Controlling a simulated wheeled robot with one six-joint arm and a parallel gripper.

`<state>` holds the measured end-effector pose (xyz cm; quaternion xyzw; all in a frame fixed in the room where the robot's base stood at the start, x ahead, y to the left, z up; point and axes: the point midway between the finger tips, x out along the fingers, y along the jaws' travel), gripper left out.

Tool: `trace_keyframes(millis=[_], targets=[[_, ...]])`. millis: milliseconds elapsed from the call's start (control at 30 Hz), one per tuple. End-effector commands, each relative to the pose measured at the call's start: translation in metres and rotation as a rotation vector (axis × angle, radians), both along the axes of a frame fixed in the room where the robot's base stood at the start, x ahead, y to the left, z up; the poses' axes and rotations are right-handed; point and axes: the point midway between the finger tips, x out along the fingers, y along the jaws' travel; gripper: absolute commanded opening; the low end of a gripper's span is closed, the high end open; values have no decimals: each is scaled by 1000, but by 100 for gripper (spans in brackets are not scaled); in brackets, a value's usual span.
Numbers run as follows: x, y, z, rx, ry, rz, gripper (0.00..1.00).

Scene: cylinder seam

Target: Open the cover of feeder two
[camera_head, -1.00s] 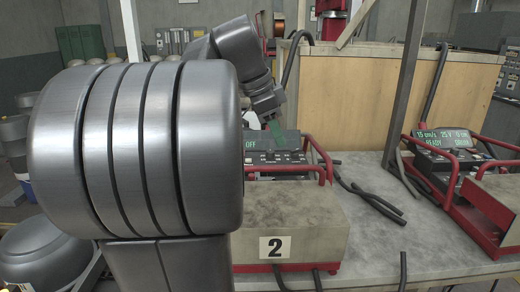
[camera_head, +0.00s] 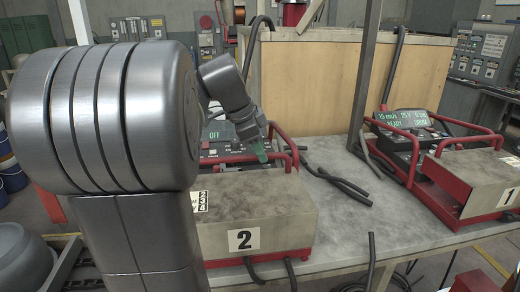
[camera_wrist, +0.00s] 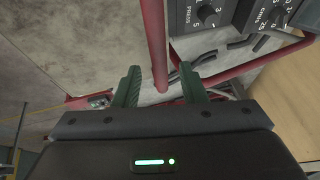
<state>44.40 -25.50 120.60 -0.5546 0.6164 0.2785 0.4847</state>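Feeder two has a worn grey-beige cover (camera_head: 275,215) with a "2" label on its front, and it looks closed. Behind it are a red tubular frame (camera_head: 287,138) and a control panel with a green display (camera_head: 214,135) reading OFF. My gripper (camera_head: 262,152) is over the panel, near the right side of the red frame. In the wrist view, the green fingers of my gripper (camera_wrist: 160,84) are apart. A red bar (camera_wrist: 154,40) runs into the gap between them; I cannot tell whether they touch it. The cover's worn top (camera_wrist: 75,40) fills the upper left there.
Feeder one (camera_head: 478,180), with a red frame and a lit display, stands to the right on the grey table (camera_head: 345,225). Black cables (camera_head: 345,186) lie between the feeders. A wooden panel (camera_head: 310,90) and a metal post (camera_head: 363,75) stand behind.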

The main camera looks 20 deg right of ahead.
Motion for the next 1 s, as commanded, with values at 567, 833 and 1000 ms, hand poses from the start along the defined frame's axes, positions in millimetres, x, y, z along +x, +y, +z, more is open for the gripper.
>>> trace_keyframes(millis=[567, 833, 1000], targets=[[1, -4, -9, 0, -1, 0, 8], [1, -4, -8, -2, 0, 1, 0], [2, -1, -2, -30, 5, 2, 0]])
